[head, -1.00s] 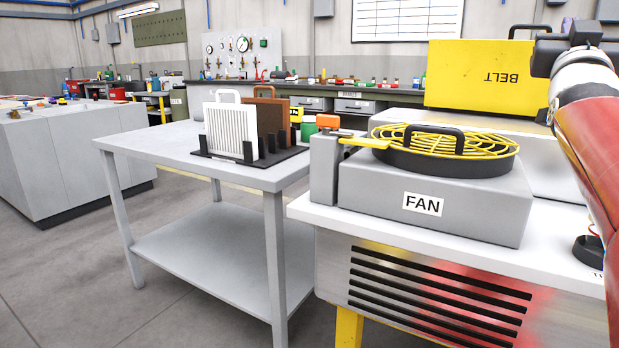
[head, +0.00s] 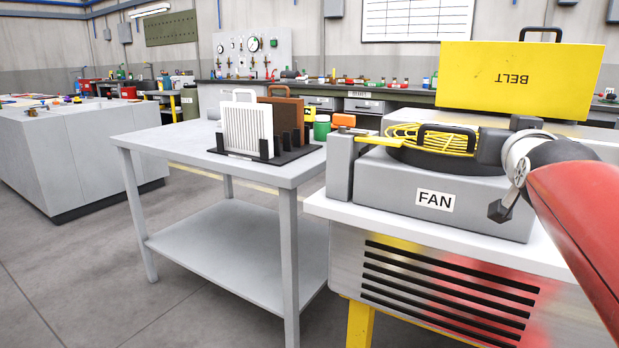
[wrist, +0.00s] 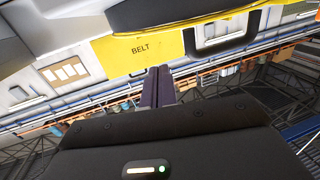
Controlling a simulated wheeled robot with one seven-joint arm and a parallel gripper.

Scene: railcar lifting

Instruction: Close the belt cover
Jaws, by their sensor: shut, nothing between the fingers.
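The yellow belt cover (head: 520,80) stands open and upright behind the fan unit, its BELT label upside down and a dark handle (head: 541,33) on its top edge. In the wrist view the cover (wrist: 140,47) lies beyond the fingertips, with its label reading upright. My gripper (wrist: 158,72) is shut and empty, its two dark fingers together. In the head view the dark gripper body (head: 493,146) is by the right side of the fan, in front of and below the cover; its fingertips cannot be made out there. The belt area under the cover is mostly hidden.
The grey FAN housing (head: 400,195) with its yellow guard (head: 415,132) and black handle stands close to my gripper. An orange-topped latch post (head: 340,165) is at its left. A grey table (head: 190,150) at left holds a filter rack (head: 290,153).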

